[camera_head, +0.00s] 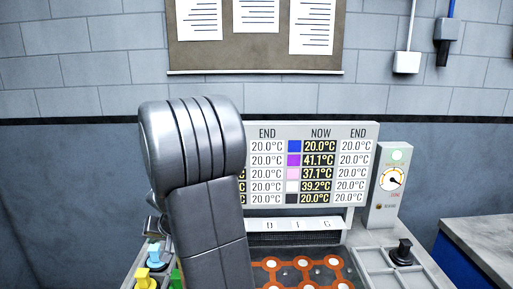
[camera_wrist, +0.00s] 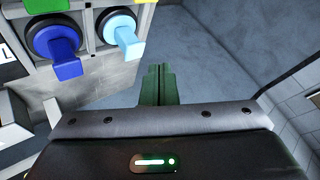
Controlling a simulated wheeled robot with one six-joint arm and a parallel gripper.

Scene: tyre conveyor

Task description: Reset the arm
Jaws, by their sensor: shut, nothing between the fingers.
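My arm's grey metal link (camera_head: 190,150) rises through the middle of the head view and hides part of the temperature panel. My gripper (camera_wrist: 158,72) shows in the wrist view, with its two green fingers pressed together and nothing between them. The fingers point over bare grey floor, apart from the console edge at the upper left. My gripper cannot be clearly made out in the head view.
A temperature panel (camera_head: 368,128) stands on the console, with a dial gauge (camera_head: 391,180) at its right. Orange-outlined plates (camera_head: 303,270) lie on the console. Blue (camera_wrist: 57,48) and light blue (camera_wrist: 124,36) knobs sit close left of my fingers. A wall (camera_wrist: 298,95) is at the right.

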